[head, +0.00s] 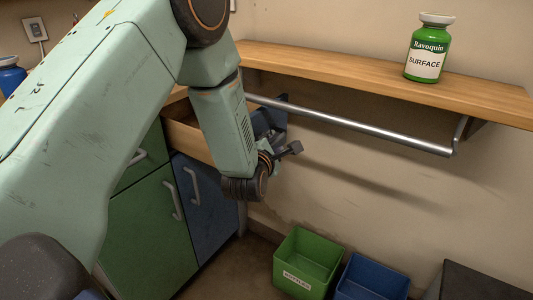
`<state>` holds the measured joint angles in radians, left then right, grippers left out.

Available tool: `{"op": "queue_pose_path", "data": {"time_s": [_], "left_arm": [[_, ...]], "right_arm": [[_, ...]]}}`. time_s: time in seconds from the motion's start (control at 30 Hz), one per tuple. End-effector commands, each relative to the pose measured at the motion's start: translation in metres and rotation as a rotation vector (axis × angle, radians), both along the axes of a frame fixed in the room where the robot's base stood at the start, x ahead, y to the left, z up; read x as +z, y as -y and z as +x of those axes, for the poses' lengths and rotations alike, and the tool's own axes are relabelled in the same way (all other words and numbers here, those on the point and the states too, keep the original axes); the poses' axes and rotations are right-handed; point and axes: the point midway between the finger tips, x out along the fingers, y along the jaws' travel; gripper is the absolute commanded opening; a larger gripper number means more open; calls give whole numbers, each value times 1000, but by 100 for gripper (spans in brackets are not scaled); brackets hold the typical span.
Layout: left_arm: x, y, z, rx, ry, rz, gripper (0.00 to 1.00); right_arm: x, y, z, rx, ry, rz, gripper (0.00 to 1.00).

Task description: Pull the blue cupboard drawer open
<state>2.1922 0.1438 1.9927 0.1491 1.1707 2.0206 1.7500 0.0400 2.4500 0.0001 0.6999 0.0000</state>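The blue drawer front (277,112) shows behind my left arm, above the blue cupboard door (205,200). The drawer's pale wooden side (187,137) is exposed, so the drawer stands pulled out from the cupboard. My arm hides part of the drawer, and I see no drawer handle. My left gripper (288,149) is just below and in front of the blue front. Its dark fingertips point right. I cannot tell whether it touches the drawer or whether its fingers are apart. My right gripper is not in view.
A green door (150,235) stands left of the blue door. A metal rail (350,124) runs under a wooden shelf (345,75) holding a green bottle (428,48). Green (305,262) and blue (370,278) bins stand on the floor at lower right. The wall area above the bins is clear.

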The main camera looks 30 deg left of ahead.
Motion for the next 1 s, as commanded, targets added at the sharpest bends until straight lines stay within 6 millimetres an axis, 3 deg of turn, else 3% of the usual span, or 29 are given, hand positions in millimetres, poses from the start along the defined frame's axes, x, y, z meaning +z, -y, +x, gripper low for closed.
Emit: {"op": "queue_pose_path", "data": {"time_s": [0.3,0.5,0.7,1.0], "left_arm": [[13,14,-54,-2,-1,1,36],[19,20,-80,-1,0,2,36],[21,22,-91,-1,1,1,36],[21,22,-91,0,1,0,36]], "right_arm": [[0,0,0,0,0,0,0],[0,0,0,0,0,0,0],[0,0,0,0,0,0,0],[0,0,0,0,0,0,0]]}}
